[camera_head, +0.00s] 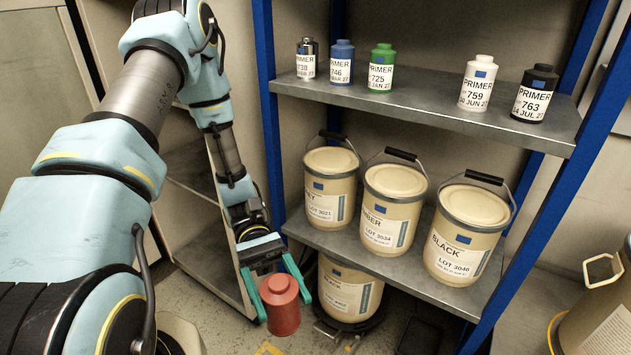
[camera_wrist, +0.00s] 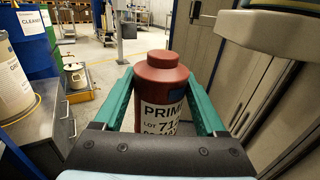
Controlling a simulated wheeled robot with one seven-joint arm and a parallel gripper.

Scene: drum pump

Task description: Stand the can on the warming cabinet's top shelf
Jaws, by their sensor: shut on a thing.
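A red can (camera_head: 282,318) with a short neck is between the two green fingers of my gripper (camera_head: 285,304), low in front of the blue-post rack. The wrist view shows the can (camera_wrist: 165,92) upright in the picture, its white label reading PRIMER and a partly hidden lot number. My gripper (camera_wrist: 160,78) is shut on its sides. A grey open-sided unit with shelves (camera_head: 205,250) stands behind my arm at the left; it may be the warming cabinet, but I cannot tell for sure. My arm hides part of its shelves.
The rack's upper shelf (camera_head: 420,105) bears several primer cans; its middle shelf (camera_head: 345,245) bears cream pails, including a BLACK pail (camera_head: 465,235). Another cream pail (camera_head: 350,292) stands below. A cream drum (camera_head: 600,315) is at the right. The wrist view shows tall grey doors (camera_wrist: 225,60) at right.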

